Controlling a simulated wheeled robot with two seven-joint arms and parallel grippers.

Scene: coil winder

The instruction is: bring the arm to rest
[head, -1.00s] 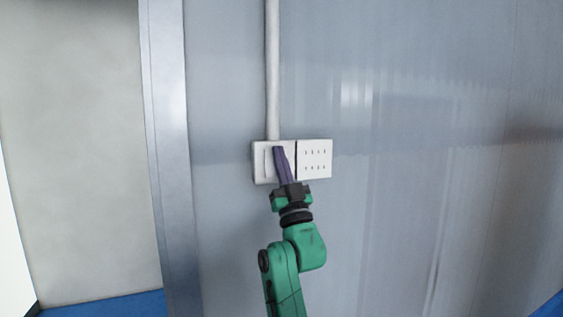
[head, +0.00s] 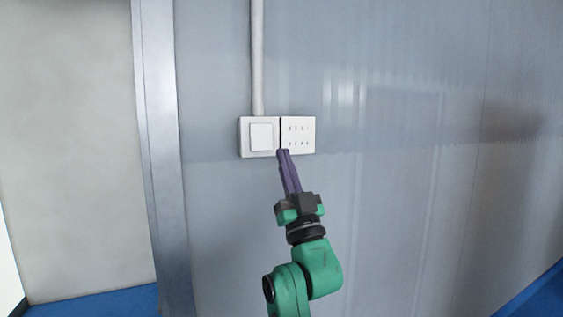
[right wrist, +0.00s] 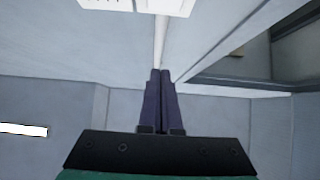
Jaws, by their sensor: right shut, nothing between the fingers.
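My right arm (head: 318,268) is green and reaches up from the bottom of the head view. Its right gripper (head: 283,153) has dark purple fingers held together, with nothing between them. The fingertips overlap the lower edge of the wall plate in the head view; the right wrist view shows the shut fingers (right wrist: 160,75) pointing away from the plate's lower edge, with a gap. The white light switch (head: 261,137) is in full view on the left half of the plate. My left gripper is not in view.
A white socket panel (head: 299,128) sits beside the switch. A white conduit (head: 257,60) runs up the grey metal wall (head: 400,200) from it. A metal door post (head: 160,150) stands at the left, with an opening and blue floor (head: 95,302) beyond.

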